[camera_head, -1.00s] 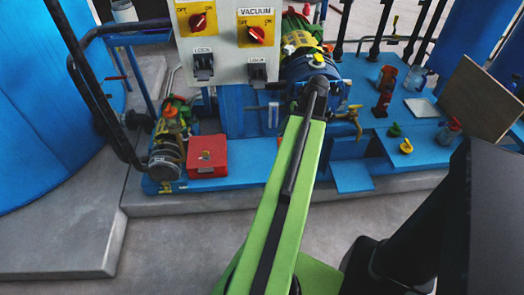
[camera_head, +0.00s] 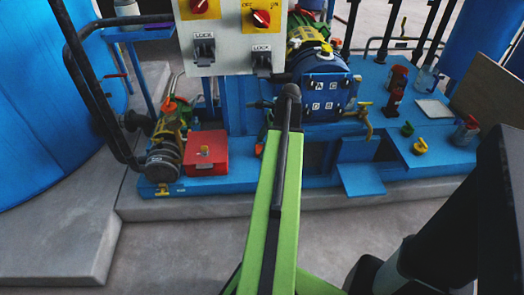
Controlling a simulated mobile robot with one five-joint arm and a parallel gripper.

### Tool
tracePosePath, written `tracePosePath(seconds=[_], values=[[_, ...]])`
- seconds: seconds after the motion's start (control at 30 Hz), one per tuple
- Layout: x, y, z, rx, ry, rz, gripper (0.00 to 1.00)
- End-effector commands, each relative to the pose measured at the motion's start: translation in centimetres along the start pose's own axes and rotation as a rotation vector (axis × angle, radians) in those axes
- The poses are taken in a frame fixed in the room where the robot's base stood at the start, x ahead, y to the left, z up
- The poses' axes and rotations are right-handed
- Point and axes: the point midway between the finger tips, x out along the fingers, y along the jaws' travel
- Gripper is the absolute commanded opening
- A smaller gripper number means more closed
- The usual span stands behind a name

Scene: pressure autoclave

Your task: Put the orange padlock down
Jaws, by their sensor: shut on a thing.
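My green arm (camera_head: 272,215) reaches up the middle of the picture to a dark rounded joint (camera_head: 290,92) in front of the blue machine. My gripper is not seen; it is hidden beyond or behind the arm. I cannot make out a clear orange padlock. A small orange-red patch (camera_head: 261,147) shows beside the arm's left edge, too small to tell what it is.
A grey control panel (camera_head: 231,37) with red switches and lock hasps stands above. A red box (camera_head: 206,152) sits on the blue skid (camera_head: 218,185). A green valve (camera_head: 407,129) and a yellow valve (camera_head: 420,146) are at right. The front floor is open.

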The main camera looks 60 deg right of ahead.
Motion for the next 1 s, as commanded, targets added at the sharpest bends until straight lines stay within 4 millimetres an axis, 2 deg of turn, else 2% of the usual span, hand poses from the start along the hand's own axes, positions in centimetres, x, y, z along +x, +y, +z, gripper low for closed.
tracePosePath(seconds=[0.33, 0.37, 0.5, 0.77, 0.87, 1.0], values=[[0.4, 0.0, -0.2, 0.000, 0.000, 0.000, 0.34], [0.2, 0.0, -0.1, 0.000, 0.000, 0.000, 0.83], [0.2, 0.0, -0.1, 0.000, 0.000, 0.000, 1.00], [0.0, 0.0, 0.0, 0.000, 0.000, 0.000, 1.00], [-0.8, 0.0, 0.1, 0.000, 0.000, 0.000, 1.00], [-3.1, 0.0, 0.3, 0.001, 0.000, 0.000, 1.00]])
